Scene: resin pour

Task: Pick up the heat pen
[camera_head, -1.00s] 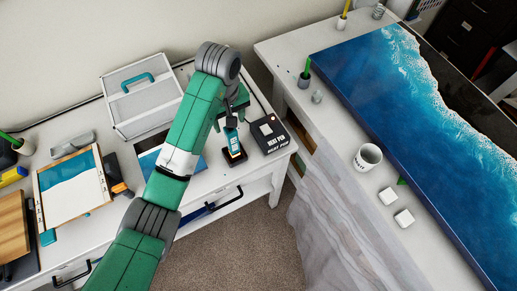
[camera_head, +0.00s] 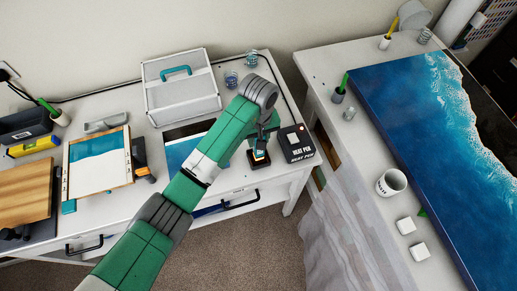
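The heat pen (camera_head: 259,152) is a small blue-and-white upright tool in a dark stand (camera_head: 260,164) near the front right of the white desk. Its upper part is hidden by my gripper. A black box (camera_head: 297,143) marked "HEAT PEN" sits just to the right of it. My gripper (camera_head: 261,142) points down over the heat pen, with its fingers around or right beside the pen's upper part. The fingers are small, dark and partly covered by my wrist, so I cannot tell whether they touch or grip the pen.
A grey case (camera_head: 181,92) with a teal handle stands at the back of the desk. A blue-and-white picture (camera_head: 185,152) lies left of the pen, partly under my arm. A separate table with a blue resin panel (camera_head: 400,110) and a mug (camera_head: 391,183) is to the right.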

